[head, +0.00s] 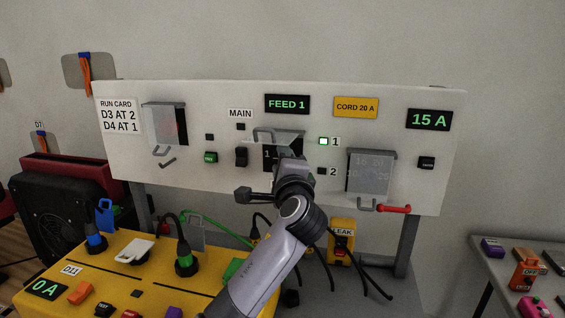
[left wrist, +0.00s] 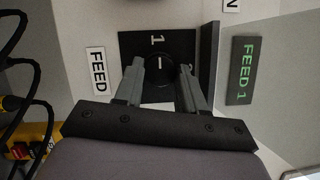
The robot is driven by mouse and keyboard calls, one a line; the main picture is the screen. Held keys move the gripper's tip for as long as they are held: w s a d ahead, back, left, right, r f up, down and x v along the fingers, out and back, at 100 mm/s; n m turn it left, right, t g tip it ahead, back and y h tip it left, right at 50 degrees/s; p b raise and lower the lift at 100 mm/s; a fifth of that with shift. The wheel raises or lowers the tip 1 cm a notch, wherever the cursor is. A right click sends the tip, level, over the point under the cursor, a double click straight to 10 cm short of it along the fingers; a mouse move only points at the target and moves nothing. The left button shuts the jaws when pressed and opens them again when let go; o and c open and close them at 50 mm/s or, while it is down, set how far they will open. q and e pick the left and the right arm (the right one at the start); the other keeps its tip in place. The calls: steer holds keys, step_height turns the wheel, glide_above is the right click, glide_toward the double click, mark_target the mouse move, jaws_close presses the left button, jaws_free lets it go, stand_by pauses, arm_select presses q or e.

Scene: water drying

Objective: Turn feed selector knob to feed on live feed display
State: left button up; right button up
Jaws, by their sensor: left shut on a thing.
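The live feed display (head: 287,104) reads FEED 1 in green on the panel; it also shows, turned sideways, in the left wrist view (left wrist: 241,70). The feed selector knob (left wrist: 158,63) is round and black with a white mark on the side of the numeral 1, on a dark plate (left wrist: 128,43). My left gripper (left wrist: 160,78) is shut on the knob, one finger on each side. In the head view my left gripper (head: 280,160) and wrist hide the knob. My right gripper is in neither view.
Lamp 1 (head: 323,141) is lit green and lamp 2 (head: 321,171) is dark. A MAIN switch (head: 241,157) stands left of my gripper. A yellow box (head: 65,285) with plugs stands below.

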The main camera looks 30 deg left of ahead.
arm_select(q)
steer(key=o, duration=1.1)
steer(key=shift+c, duration=0.2)
steer(key=shift+s, duration=0.1)
steer(key=b+v, duration=0.1)
steer(key=v, duration=0.6)
